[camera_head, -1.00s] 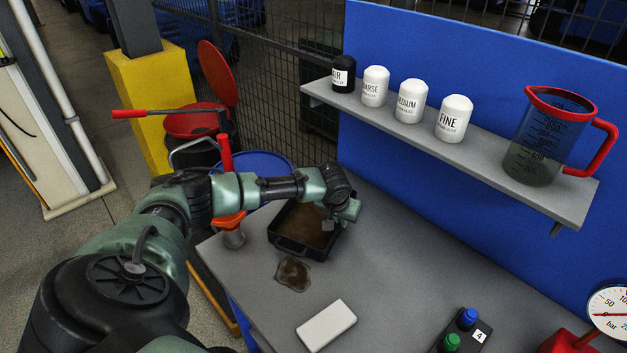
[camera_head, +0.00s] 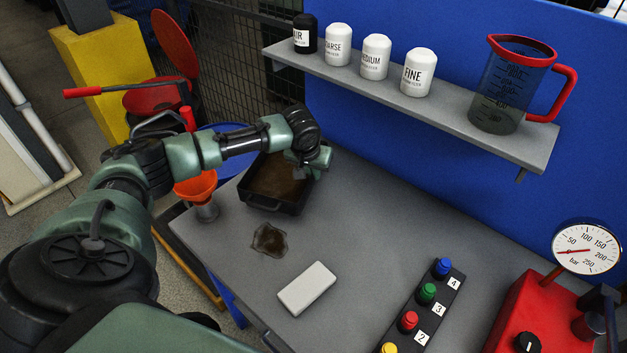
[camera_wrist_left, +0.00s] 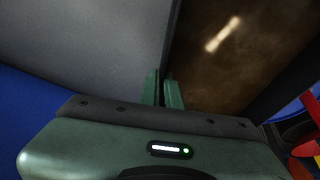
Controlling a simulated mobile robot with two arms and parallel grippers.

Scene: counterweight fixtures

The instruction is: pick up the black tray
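The black tray (camera_head: 260,205) is a dark, rectangular, open pan with brown, murky liquid inside. It is at the far left end of the grey bench in the head view. My left gripper (camera_head: 309,172) is at the tray's right wall. In the left wrist view, the gripper's two green fingers (camera_wrist_left: 163,90) are close together at the tray's wall, one on each side of it. The brown liquid shows to the right of the wall and the grey bench to the left. The fingertips are hard to make out in the head view. My right gripper is out of view.
On the bench (camera_head: 370,220) are a brown stain (camera_head: 270,240), a white block (camera_head: 306,288) and a button strip (camera_head: 426,310). An orange funnel (camera_head: 196,188) stands left of the tray. A shelf (camera_head: 440,112) with canisters and a jug hangs behind.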

